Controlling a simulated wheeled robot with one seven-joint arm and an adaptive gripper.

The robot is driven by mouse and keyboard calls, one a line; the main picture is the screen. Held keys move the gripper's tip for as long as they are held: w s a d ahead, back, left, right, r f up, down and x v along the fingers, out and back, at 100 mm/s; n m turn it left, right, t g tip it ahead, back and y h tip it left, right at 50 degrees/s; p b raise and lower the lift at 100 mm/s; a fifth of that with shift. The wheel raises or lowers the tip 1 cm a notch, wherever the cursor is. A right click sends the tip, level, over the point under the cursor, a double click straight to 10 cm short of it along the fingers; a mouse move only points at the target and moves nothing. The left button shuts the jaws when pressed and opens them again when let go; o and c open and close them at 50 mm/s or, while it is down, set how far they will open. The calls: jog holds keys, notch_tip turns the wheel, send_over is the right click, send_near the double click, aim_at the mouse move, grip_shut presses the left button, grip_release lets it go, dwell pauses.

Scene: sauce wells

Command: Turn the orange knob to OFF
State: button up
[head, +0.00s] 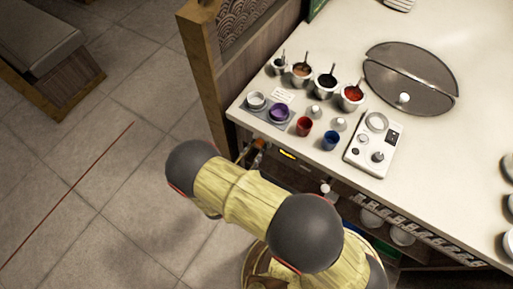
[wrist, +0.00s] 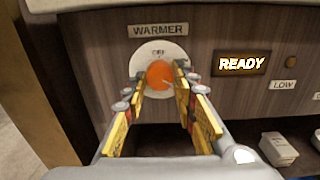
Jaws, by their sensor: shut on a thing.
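The orange knob (wrist: 159,75) sits on a pale round plate (wrist: 143,52) under a WARMER label (wrist: 158,30) on the dark wood front panel. OFF is printed on the plate just above the knob. My gripper (wrist: 161,82) is shut on the knob, with one yellow finger at each side of it. A faint mark shows on the knob's right lower side, but its exact pointing is hard to read. In the head view my gripper (head: 251,150) is at the counter's front, and a small bit of the orange knob (head: 259,142) shows beside it.
A lit READY display (wrist: 242,64) and a LOW label (wrist: 284,85) are right of the knob. Sauce wells, cups and a white control box (head: 374,145) stand on the counter (head: 440,150) above. A wooden post (head: 207,80) stands at the counter's left. Open floor lies left.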

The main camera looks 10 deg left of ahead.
jog(key=c, duration=0.4)
jog(key=shift+n+p, duration=0.35)
jog(key=shift+n, duration=0.05)
jog(key=n+p, duration=0.2)
jog(key=n, duration=0.2)
jog(key=shift+r+n+p, duration=0.1)
jog(key=shift+n+p, duration=0.25)
jog(key=shift+n, duration=0.05)
jog(key=n+p, duration=0.2)
jog(key=n, duration=0.4)
jog(key=n+p, duration=0.2)
jog(key=n, duration=0.4)
jog(key=shift+n, duration=0.3)
jog(key=n+p, duration=0.1)
jog(key=n, duration=0.4)
jog(key=shift+n, duration=0.3)
